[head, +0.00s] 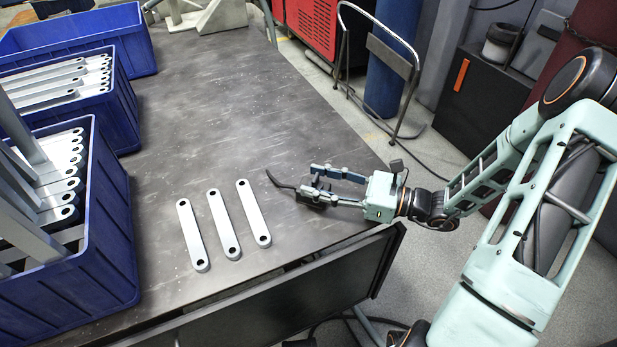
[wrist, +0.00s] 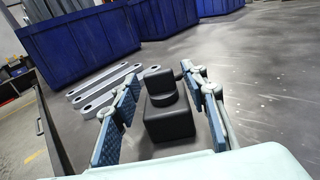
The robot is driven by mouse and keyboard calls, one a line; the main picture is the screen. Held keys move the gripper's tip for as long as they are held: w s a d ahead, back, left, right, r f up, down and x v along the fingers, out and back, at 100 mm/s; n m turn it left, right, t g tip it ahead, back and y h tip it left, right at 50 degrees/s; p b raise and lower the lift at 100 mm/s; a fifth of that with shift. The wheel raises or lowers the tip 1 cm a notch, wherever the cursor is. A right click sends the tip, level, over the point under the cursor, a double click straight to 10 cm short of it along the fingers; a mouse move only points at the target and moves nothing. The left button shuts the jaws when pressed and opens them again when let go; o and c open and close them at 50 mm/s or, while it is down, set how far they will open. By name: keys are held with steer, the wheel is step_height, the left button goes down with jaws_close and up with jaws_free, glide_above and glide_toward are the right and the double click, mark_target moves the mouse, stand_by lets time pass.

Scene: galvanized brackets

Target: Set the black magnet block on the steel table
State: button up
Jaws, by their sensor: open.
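The black magnet block (wrist: 169,122) shows in the wrist view as a dark box with a smaller raised part at its far end. It stands on the steel table (head: 300,110), between the two fingers of my gripper (wrist: 160,76), with a visible gap on each side. In the head view my gripper (head: 311,180) is low over the table near its right edge, fingers spread and pointing left. There the block is largely hidden by the fingers, and a curved dark piece sticks out at the fingertips.
Three flat grey brackets (head: 224,224) lie side by side left of my gripper. Blue bins (head: 105,235) line the table's left side, two holding upright or stacked brackets. The table's middle and back are mostly clear. A metal-framed cart (head: 395,60) stands on the floor beyond the right edge.

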steer(key=p+v, duration=0.1)
steer(key=v, duration=0.8)
steer(key=shift+s+d, duration=0.15)
steer(key=shift+d, duration=0.1)
